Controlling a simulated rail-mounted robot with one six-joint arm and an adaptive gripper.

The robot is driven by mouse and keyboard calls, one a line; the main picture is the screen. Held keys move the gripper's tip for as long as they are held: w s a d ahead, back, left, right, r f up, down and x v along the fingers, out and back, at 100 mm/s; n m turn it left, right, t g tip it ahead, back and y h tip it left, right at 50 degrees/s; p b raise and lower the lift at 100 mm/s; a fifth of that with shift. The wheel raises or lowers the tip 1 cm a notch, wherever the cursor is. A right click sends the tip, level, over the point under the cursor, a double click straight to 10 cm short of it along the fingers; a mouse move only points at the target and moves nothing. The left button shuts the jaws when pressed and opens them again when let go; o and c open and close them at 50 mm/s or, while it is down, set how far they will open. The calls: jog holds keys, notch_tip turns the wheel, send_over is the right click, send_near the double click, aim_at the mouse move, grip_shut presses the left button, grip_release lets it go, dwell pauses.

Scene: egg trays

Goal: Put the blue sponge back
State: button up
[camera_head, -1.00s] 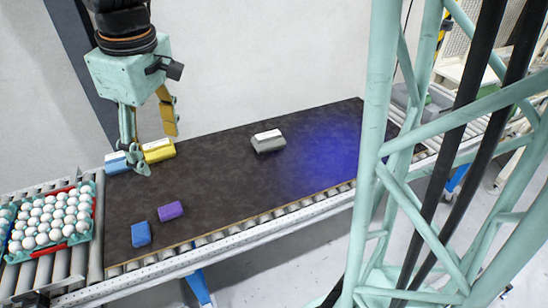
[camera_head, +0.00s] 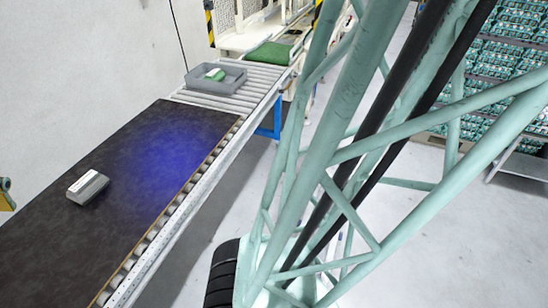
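The blue sponge is outside the view now. A grey block with a white top (camera_head: 88,187) lies on the dark mat (camera_head: 130,150), left of a blue glow on the mat. Only a small yellow piece of my gripper (camera_head: 6,201) shows at the left edge. Its fingertips are cut off, so I cannot tell whether it is open or holds anything.
A grey bin (camera_head: 216,79) with a green and white item (camera_head: 215,74) inside stands on the roller conveyor (camera_head: 218,99) beyond the mat. A green pad (camera_head: 270,55) lies farther back. Racks of egg trays (camera_head: 510,70) stand at the far right. Much of the mat is clear.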

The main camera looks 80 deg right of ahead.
jog(key=s+d+m, duration=0.2)
jog(key=s+m, duration=0.1)
jog(key=s, duration=0.9)
jog(key=shift+s+r+t, duration=0.2)
jog(key=shift+r+t, duration=0.05)
jog(key=shift+t, duration=0.15)
jog(key=shift+d, duration=0.1)
notch_tip(320, 180, down, 7)
jog(key=b, duration=0.6)
jog(key=shift+r+b, duration=0.2)
jog(key=shift+b, duration=0.2)
jog(key=shift+w, duration=0.1)
dwell(0.5)
